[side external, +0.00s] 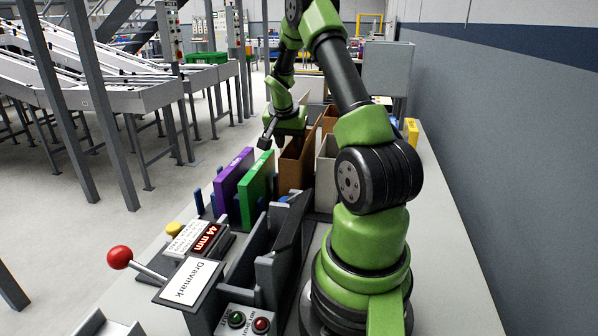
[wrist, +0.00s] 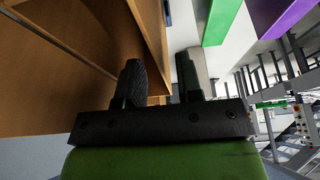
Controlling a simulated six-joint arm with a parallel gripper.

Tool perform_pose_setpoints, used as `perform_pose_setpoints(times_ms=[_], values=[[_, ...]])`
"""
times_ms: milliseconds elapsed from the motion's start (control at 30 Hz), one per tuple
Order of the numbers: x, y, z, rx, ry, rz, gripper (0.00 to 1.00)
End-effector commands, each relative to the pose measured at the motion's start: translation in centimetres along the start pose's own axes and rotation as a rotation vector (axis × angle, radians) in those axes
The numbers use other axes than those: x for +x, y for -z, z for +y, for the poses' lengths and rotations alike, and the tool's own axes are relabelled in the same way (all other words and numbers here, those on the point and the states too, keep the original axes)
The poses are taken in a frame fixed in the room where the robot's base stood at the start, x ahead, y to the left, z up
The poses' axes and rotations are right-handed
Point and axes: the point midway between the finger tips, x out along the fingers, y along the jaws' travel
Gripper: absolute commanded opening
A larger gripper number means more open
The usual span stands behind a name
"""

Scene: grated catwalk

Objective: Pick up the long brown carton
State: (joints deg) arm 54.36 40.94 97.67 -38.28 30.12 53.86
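A tall, open-topped brown carton (side external: 292,172) stands on the bench, right of the green panel in the side view. It fills the left of the wrist view (wrist: 50,85) at close range. My gripper (side external: 272,142) is at the carton's upper left side. In the wrist view my gripper (wrist: 160,75) has its two dark fingers apart. The left finger overlaps the carton's inside, and the right finger is beyond its outer wall. The wall's edge shows between them, with a gap to the right finger. I cannot tell whether the left finger touches the carton.
A green panel (side external: 256,188) and a purple panel (side external: 232,180) stand upright left of the carton. A pale grey box (side external: 325,172) stands close on its right, and another brown box (side external: 329,117) is behind. A red-knobbed lever (side external: 119,257) and a 44 mm display (side external: 206,237) are in front.

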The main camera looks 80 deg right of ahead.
Motion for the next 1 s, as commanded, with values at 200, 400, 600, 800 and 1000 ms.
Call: perform_pose_setpoints(times_ms=[200, 400, 600, 800, 1000], values=[[2.9, 0.0, -0.1, 0.0, -0.001, -0.002, 0.33], [3.1, 0.0, -0.1, 0.0, 0.001, 0.0, 0.33], [3.1, 0.0, -0.1, 0.0, 0.001, -0.001, 0.03], [3.1, 0.0, -0.1, 0.0, 0.001, -0.001, 0.0], [2.9, 0.1, -0.1, 0.0, 0.001, 0.0, 0.0]])
